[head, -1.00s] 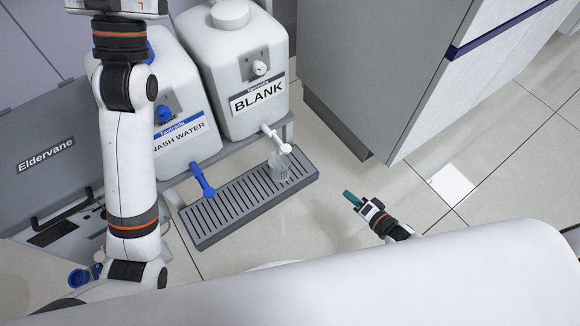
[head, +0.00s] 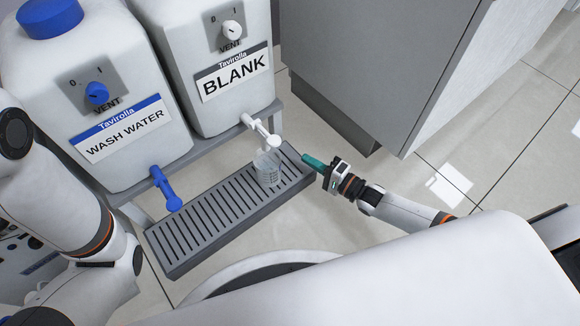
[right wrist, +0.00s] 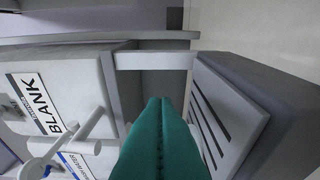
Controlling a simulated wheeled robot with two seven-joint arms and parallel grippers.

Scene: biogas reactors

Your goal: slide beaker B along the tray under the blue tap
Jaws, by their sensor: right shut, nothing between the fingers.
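A clear beaker (head: 268,168) stands upright on the slatted grey drip tray (head: 172,262), near its right end and below the white tap (head: 260,130). I cannot read a letter on it. The blue tap (head: 166,188) hangs over the tray's left part. My right gripper (head: 305,158) has its teal fingers shut and empty, just right of the beaker and apart from it, by the tray's right end. My left gripper is out of view.
The WASH WATER tank (head: 110,120) and BLANK tank (head: 215,75) stand on a grey stand behind the tray. A grey cabinet (head: 375,70) rises at the right. The tray is clear between the beaker and the blue tap.

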